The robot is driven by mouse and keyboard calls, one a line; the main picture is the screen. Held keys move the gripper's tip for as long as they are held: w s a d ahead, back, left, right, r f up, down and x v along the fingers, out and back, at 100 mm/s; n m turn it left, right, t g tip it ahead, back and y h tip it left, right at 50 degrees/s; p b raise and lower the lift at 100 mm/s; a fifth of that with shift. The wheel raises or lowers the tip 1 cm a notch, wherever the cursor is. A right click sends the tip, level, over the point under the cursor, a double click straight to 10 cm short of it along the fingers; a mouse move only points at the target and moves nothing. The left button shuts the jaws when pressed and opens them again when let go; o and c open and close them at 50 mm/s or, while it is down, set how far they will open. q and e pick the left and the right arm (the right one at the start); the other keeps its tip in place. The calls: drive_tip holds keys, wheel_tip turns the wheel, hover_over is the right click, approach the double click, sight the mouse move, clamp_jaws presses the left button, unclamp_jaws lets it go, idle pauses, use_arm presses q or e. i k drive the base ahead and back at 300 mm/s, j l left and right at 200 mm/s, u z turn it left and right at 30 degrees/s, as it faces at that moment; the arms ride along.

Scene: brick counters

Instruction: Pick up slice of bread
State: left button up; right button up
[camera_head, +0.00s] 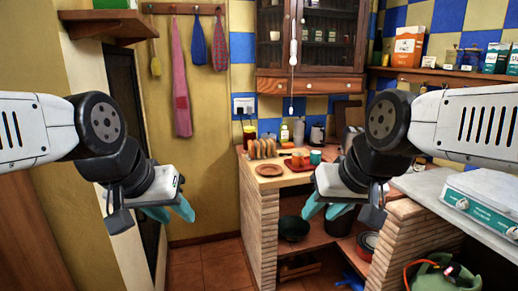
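Several slices of bread (263,148) stand upright in a row near the back left of the wooden counter (247,172). They look small and far off, so I cannot make out what holds them up. My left gripper (170,211) is in the air left of the counter, with its teal fingers apart and nothing between them. My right gripper (325,209) is in front of the counter, to the right of and nearer than the bread. Its teal fingers are also apart and empty. Neither gripper touches the bread.
A brown plate (269,170) lies in front of the bread. A teal cup (315,157) and a red cup (298,159) stand to its right. Brick supports (262,235) hold up the counter. A wall cabinet (312,45) hangs above. A gas bottle (440,277) stands at lower right.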

sight(251, 145)
drive_tip(key=z, duration=0.9)
drive_tip(key=u, duration=0.85)
drive_tip(key=i+j+u, duration=0.1)
drive_tip(key=i, duration=1.1)
drive_tip(key=i+j, duration=0.1)
drive_tip(key=i, duration=1.1)
drive_tip(key=j+u, duration=0.05)
